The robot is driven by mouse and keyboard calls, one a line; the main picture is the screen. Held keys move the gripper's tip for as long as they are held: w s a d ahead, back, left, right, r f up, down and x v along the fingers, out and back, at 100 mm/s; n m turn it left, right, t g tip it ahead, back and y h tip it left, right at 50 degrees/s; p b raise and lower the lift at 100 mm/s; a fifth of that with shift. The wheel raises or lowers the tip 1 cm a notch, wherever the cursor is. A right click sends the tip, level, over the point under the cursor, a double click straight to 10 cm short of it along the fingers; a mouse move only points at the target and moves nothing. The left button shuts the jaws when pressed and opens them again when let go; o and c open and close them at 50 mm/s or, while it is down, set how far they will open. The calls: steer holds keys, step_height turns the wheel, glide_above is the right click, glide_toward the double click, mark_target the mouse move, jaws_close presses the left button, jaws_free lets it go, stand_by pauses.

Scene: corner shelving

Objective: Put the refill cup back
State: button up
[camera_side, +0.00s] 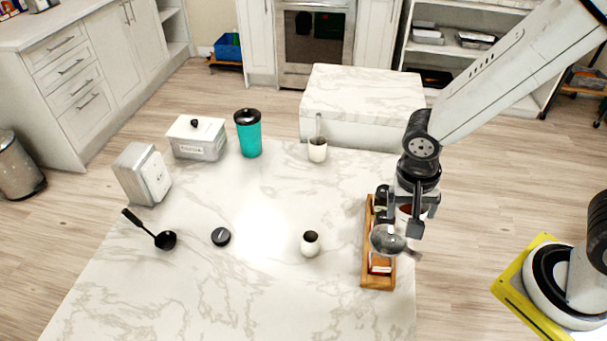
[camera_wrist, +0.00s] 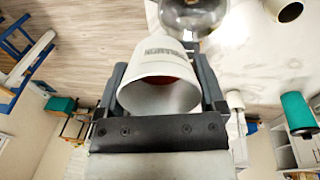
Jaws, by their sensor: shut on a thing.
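My gripper (camera_side: 412,222) hangs over the wooden rack at the right side of the marble table. In the wrist view, its fingers (camera_wrist: 162,100) are shut around a white cup (camera_wrist: 158,72) with dark lettering and a reddish inside. In the side view, only a small white and reddish part of this cup (camera_side: 404,217) shows between the fingers. The wooden rack (camera_side: 379,285) holds dark and red-white items, partly hidden by my gripper. A shiny, round, glassy or metal thing (camera_side: 386,239) sits over the rack beside my gripper; it also shows in the wrist view (camera_wrist: 192,14).
A small white cup (camera_side: 311,246) stands left of the rack. A black ladle (camera_side: 160,238) and black disc (camera_side: 221,237) lie left. The front is clear.

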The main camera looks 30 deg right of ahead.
steer(key=w+a+f+m+y, duration=0.1)
steer(key=w+a+f, duration=0.15)
steer(key=w, duration=0.45)
steer(key=w+a+f+m, duration=0.1)
steer(key=w+a+m, duration=0.15)
steer(key=w, duration=0.45)
glide_above(285, 204)
steer(key=s, duration=0.2)
steer(key=shift+n+t, duration=0.3)
steer(key=shift+n, duration=0.05)
steer(key=f, duration=0.9)
steer(key=shift+w+d+f, duration=0.1)
steer(key=shift+w, duration=0.15)
steer(key=shift+w+f, duration=0.3)
steer(key=shift+w+f, duration=0.25)
steer(key=shift+f, duration=0.15)
steer(key=shift+w+a+f, duration=0.15)
steer(key=shift+a+f, duration=0.05)
steer(key=shift+f, duration=1.4)
steer(key=shift+f, duration=0.2)
